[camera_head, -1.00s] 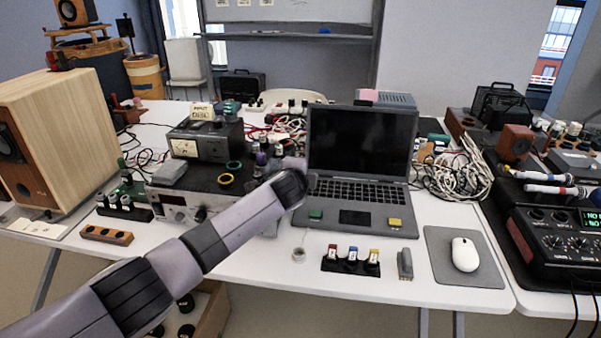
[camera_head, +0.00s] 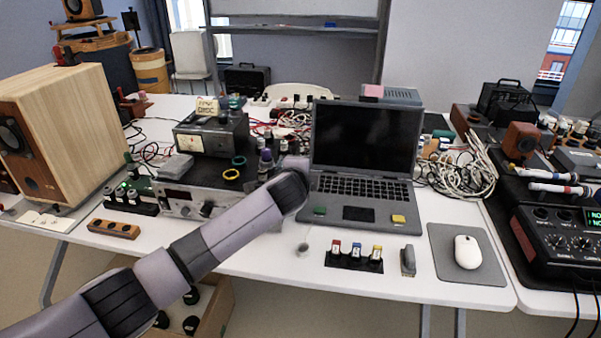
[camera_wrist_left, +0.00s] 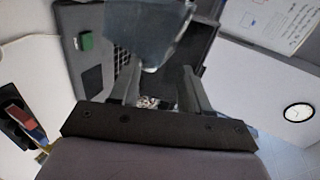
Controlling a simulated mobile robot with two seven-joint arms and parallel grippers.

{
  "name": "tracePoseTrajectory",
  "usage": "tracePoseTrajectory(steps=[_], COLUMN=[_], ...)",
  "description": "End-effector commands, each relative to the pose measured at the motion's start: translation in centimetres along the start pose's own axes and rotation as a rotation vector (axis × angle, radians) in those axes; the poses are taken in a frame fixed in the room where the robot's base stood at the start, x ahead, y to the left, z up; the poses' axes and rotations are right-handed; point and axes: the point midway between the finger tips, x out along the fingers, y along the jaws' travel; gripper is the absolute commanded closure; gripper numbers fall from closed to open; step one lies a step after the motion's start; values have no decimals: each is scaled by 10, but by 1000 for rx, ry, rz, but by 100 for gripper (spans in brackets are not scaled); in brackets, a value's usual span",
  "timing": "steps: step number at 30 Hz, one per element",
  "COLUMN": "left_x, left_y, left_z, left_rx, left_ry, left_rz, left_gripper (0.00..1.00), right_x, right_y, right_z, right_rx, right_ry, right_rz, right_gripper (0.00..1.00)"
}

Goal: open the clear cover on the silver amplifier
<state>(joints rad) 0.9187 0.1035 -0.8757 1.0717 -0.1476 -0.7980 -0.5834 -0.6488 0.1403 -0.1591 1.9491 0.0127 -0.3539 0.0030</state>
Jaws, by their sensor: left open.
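The silver amplifier (camera_head: 178,199) stands on the table left of the laptop, with a silver front panel, knobs and a dark top. A small greyish box (camera_head: 176,166) lies on its top at the left; I cannot tell whether it is the clear cover. My left arm reaches across the amplifier's right front. Its gripper is mostly hidden behind the wrist in the head view. In the left wrist view my left gripper (camera_wrist_left: 160,74) is open. A bluish-grey, possibly translucent block (camera_wrist_left: 147,32) shows beyond the fingertips; contact is unclear. My right gripper is out of view.
An open laptop (camera_head: 365,135) stands close right of my left wrist. A meter box (camera_head: 212,137) sits on the amplifier. A wooden speaker (camera_head: 70,130) stands at the left. White cables (camera_head: 468,170) lie right of the laptop. The table's front strip has some bare room.

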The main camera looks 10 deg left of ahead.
Motion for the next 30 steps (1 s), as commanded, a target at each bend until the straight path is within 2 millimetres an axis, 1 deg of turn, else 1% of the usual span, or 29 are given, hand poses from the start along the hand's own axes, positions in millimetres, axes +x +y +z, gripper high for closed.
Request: tracePoseTrajectory(steps=[1, 6, 12, 23, 24, 26, 30], left_x=[-6, -20, -31, -34, -34, -35, -38], left_y=[0, 0, 0, 0, 0, 1, 8], left_z=[0, 0, 1, 0, 0, 0, 0], left_rx=[0, 1, 1, 1, 1, 0, -19], left_ry=[1, 1, -1, -1, -1, 0, 21], left_rz=[0, 0, 1, 1, 1, 1, -11], left_gripper=[53, 53, 53, 53, 51, 51, 51], right_x=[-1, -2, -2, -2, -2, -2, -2], right_y=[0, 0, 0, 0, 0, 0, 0], right_z=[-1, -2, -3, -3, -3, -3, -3], right_rx=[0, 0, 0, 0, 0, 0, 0], right_ry=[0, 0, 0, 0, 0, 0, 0], right_rz=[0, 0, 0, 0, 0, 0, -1], right_gripper=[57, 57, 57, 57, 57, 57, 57])
